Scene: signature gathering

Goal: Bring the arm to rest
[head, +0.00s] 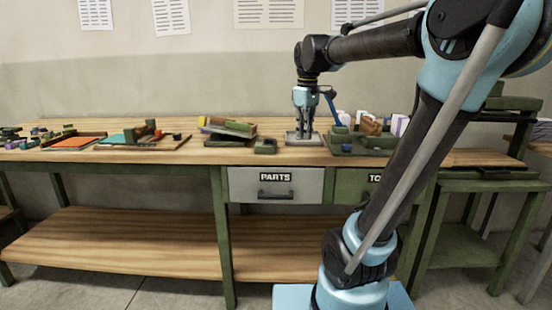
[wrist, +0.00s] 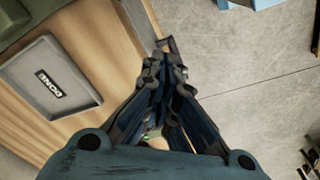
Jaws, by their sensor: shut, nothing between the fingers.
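My arm reaches from the right over the workbench (head: 180,155) in the head view. My gripper (head: 303,133) hangs down near the bench's front edge, in front of or above a flat grey tray (head: 290,137). In the wrist view my gripper (wrist: 166,68) is shut, with its dark fingers together and nothing held. That view shows the grey tray (wrist: 75,88), labelled DONE, to the left of the fingers. The tray's visible surface looks empty apart from the label. The fingers appear over the bench edge, with floor to the right.
A green bin (head: 372,141) with several small items stands just right of my gripper. A stack of boards or books (head: 228,128) and a small green block (head: 265,146) lie left. An orange-topped tray (head: 74,142) is farther left. A PARTS drawer (head: 275,190) sits below.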

